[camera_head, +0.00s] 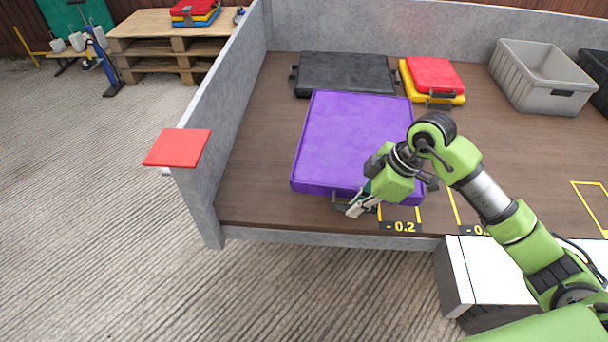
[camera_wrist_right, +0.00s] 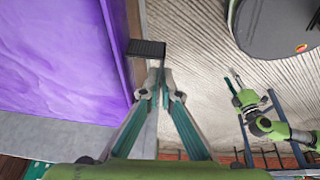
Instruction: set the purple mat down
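The purple mat (camera_head: 352,140) is a thick square pad above the brown deck, its far edge overlapping the black mat in the head view. I cannot tell whether its underside touches the deck. Its dark handle (camera_head: 342,203) is at the front edge. My right gripper (camera_head: 362,205) is at that edge. In the right wrist view its fingertips (camera_wrist_right: 163,88) are close together on the handle (camera_wrist_right: 146,48), with the purple face (camera_wrist_right: 60,60) to the left. My left gripper (camera_wrist_right: 236,82) shows small in that view, away from the mat; its finger state is unclear.
A black mat (camera_head: 345,72) lies behind. Red (camera_head: 435,74) and yellow (camera_head: 405,82) mats are stacked behind right, near a grey crate (camera_head: 540,80). A low grey wall (camera_head: 225,95) with a red pad (camera_head: 180,147) bounds the left. Yellow markings are at the deck's front edge.

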